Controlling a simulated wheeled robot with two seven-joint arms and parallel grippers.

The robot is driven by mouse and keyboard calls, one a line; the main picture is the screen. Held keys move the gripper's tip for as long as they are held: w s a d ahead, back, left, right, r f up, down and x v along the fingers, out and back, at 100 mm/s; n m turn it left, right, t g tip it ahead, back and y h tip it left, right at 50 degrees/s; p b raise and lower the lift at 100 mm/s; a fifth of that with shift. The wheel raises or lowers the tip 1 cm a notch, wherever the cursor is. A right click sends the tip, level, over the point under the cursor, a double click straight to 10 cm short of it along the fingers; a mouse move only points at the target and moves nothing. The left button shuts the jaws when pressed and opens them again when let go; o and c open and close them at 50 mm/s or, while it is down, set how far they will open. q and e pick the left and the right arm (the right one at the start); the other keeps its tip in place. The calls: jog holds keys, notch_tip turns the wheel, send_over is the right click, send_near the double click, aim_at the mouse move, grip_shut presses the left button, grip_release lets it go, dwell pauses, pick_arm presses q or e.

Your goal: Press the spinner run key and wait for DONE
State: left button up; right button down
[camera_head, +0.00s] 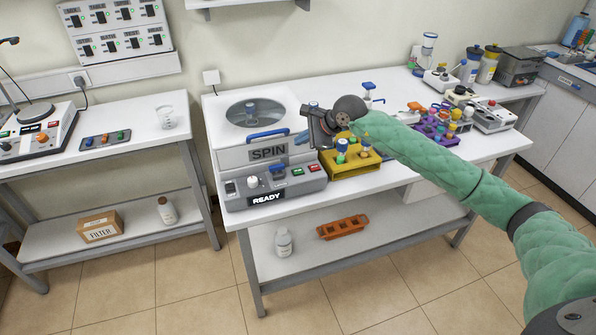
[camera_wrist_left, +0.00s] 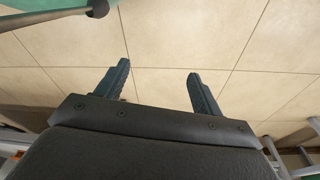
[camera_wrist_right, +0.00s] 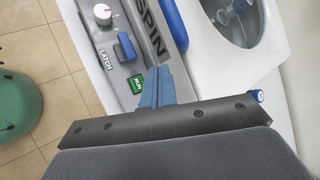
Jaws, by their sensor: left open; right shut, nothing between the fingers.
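The spinner (camera_head: 268,155) is a white machine with a round lid window and a grey front panel. Its display (camera_head: 266,199) reads READY. In the right wrist view the run key (camera_wrist_right: 136,84) lies just left of my fingertips, with a gap visible in the picture. My right gripper (camera_head: 303,137) is shut and empty, above the right front of the spinner; it also shows in the right wrist view (camera_wrist_right: 158,72). My left gripper (camera_wrist_left: 158,72) is open and empty over floor tiles.
A blue latch (camera_wrist_right: 128,46) and a white knob (camera_wrist_right: 103,13) sit on the panel near the run key. A yellow rack (camera_head: 352,165) with blue-capped tubes stands right of the spinner, under my right arm. A purple rack (camera_head: 432,130) stands farther right.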

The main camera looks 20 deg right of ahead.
send_over(301, 172)
notch_tip(301, 172, down, 4)
jog(key=shift+f, duration=0.95)
jog(key=shift+w+d+f, duration=0.1)
jog(key=shift+f, duration=0.25)
jog(key=shift+f+b, duration=0.8)
pick_arm(q)
jog(key=shift+w+d+r, duration=0.2)
jog(key=shift+d+r, duration=0.1)
jog(key=shift+r, duration=0.5)
jog(key=shift+w+d+r, duration=0.2)
jog(key=shift+d+r, duration=0.05)
jog(key=shift+r, duration=0.55)
jog(key=shift+w+d+r, duration=0.2)
jog(key=shift+d+r, duration=0.1)
jog(key=shift+r, duration=0.5)
pick_arm(e)
jog(key=shift+f, duration=0.3)
pick_arm(q)
jog(key=shift+f+b, duration=0.15)
jog(key=shift+b, duration=0.25)
jog(key=shift+f+b, duration=0.6)
pick_arm(e)
jog(key=shift+f, duration=0.4)
